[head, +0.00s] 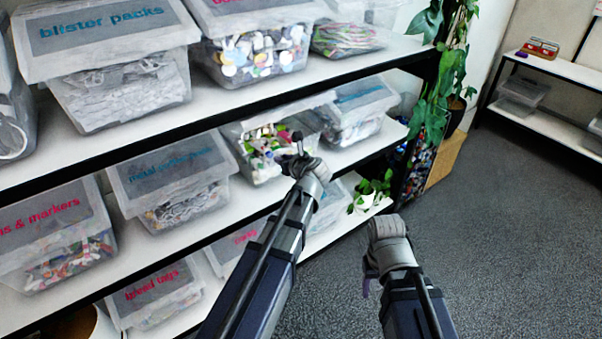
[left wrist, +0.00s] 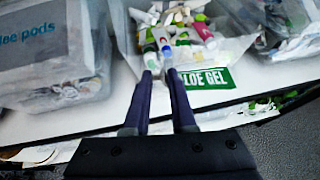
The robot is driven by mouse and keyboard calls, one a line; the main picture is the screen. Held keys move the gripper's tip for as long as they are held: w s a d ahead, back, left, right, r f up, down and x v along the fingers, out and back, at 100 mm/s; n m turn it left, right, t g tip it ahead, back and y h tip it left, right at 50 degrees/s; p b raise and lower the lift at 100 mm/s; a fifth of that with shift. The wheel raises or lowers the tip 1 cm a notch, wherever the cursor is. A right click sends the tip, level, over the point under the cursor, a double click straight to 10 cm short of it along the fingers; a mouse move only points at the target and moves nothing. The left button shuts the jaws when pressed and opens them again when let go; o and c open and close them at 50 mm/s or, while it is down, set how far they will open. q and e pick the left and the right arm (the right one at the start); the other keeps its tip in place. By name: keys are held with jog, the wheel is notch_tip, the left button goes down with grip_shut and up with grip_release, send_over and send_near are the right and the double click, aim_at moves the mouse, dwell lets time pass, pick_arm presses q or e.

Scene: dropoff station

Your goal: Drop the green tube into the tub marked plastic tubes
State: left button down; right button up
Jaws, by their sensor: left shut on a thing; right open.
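My left gripper (head: 298,148) is at the front of an open clear tub (head: 262,170) of mixed tubes and caps on the middle shelf. In the left wrist view its fingers (left wrist: 158,74) are close together, pointing into that tub (left wrist: 243,46). The exact grip is partly hidden by the fingers. The tub's mark is not readable. My right gripper (head: 386,238) is open over the floor, away from the shelf.
A labelled "metal" tub (head: 170,175) stands left of the open tub, another lidded tub (head: 357,110) right of it. The upper shelf (head: 375,58) runs close above. A plant (head: 440,75) hangs at the shelf's right end. The grey floor (head: 500,220) is clear.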

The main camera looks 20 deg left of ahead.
pick_arm(q)
jog(key=s+d+n+g+y, duration=0.1)
jog(key=s+d+n, duration=0.1)
jog(key=s+d, duration=0.5)
jog(key=w+a, duration=0.4)
jog(key=a, duration=0.1)
jog(key=w+a+f+b, duration=0.1)
jog(key=w+a, duration=0.4)
jog(key=a, duration=0.1)
jog(key=w+a, duration=0.5)
jog(key=a, duration=0.1)
jog(key=shift+a+f+b, duration=0.2)
jog(key=shift+f+b, duration=0.1)
jog(key=shift+b, duration=0.1)
jog(key=c, duration=0.7)
grip_release()
jog(key=shift+o, duration=0.2)
jog(key=p+v, duration=0.3)
jog(key=v, duration=0.4)
jog(key=shift+d+r, duration=0.15)
jog(key=shift+d, duration=0.25)
jog(key=shift+s, duration=0.15)
